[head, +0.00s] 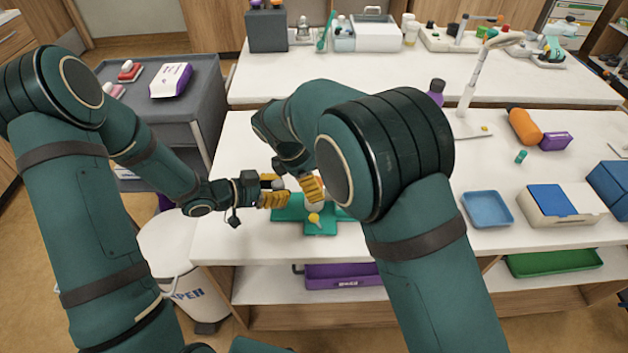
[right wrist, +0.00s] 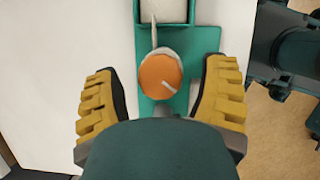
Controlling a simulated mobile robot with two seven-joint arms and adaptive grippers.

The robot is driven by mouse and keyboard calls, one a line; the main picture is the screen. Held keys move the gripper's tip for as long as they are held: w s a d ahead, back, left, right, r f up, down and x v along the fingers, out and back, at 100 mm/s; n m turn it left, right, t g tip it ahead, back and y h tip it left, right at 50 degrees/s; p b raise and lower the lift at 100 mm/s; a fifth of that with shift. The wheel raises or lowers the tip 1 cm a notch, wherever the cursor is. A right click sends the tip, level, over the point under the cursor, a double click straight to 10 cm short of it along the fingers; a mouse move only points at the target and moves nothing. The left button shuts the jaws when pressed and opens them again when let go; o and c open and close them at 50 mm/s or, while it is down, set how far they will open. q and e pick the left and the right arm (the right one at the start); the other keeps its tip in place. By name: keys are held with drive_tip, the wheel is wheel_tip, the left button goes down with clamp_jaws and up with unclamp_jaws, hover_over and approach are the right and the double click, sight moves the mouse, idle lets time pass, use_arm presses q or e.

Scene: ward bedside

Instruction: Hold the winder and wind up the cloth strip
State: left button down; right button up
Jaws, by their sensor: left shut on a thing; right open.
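The winder (head: 290,213) is a green frame on the near white table. In the right wrist view, the winder (right wrist: 208,38) shows a round orange knob (right wrist: 160,76) with a pale pointer. A white piece (right wrist: 165,10) in its green frame looks like part of the cloth strip. My left gripper (head: 273,192) is shut at the winder's left side; the contact is partly hidden. My right gripper (head: 311,188) is open above the winder. In the right wrist view, its yellow fingers (right wrist: 160,108) stand apart on either side of the knob, not closed on it.
A blue tray (head: 487,209), a white box with a blue top (head: 552,203), an orange roll (head: 524,127) and a purple box (head: 556,141) lie to the right. A lamp stand (head: 467,95) rises behind. My right arm hides part of the table.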

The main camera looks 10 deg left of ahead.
drive_tip(key=shift+f, duration=0.2)
drive_tip(key=c, duration=1.2)
drive_tip(key=shift+m, duration=0.4)
